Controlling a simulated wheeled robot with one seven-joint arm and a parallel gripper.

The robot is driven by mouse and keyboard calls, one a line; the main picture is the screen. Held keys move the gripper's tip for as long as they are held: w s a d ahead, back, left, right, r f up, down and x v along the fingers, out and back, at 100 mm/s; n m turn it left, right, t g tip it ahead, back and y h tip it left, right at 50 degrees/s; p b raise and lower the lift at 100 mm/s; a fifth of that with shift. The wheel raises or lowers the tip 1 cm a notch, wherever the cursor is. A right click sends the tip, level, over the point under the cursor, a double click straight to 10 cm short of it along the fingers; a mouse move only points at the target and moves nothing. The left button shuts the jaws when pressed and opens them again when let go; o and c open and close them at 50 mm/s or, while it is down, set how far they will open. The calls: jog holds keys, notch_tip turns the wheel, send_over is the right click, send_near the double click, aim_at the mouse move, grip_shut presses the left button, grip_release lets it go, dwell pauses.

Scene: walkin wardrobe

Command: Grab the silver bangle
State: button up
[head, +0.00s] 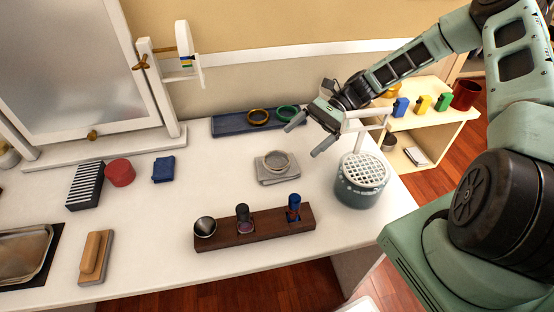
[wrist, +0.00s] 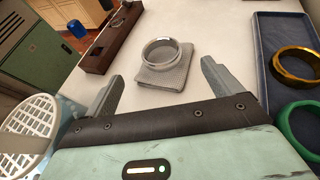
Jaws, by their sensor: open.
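The silver bangle (head: 276,161) lies on a folded grey cloth (head: 279,179) in the middle of the white table. In the wrist view the bangle (wrist: 162,53) rests on the cloth (wrist: 166,76), ahead of and between my fingers. My gripper (head: 308,139) is open and empty above the table, right of the bangle and a little higher in the head view. Its two spread fingers also show in the wrist view (wrist: 162,82). The bangle is apart from both fingers.
A blue tray (head: 232,128) holds a gold bangle (head: 258,117) and a green bangle (head: 287,113) behind the cloth. A dark wooden stand (head: 270,229) with small items is in front. A lattice-topped pot (head: 362,180) stands right. Bare table surrounds the cloth.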

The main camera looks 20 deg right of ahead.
aim_at(281, 162)
jog(key=p+x, duration=0.1)
jog(key=x, duration=0.7)
jog(key=shift+a, duration=0.15)
jog(key=c, duration=1.1)
jog(key=shift+c, duration=0.2)
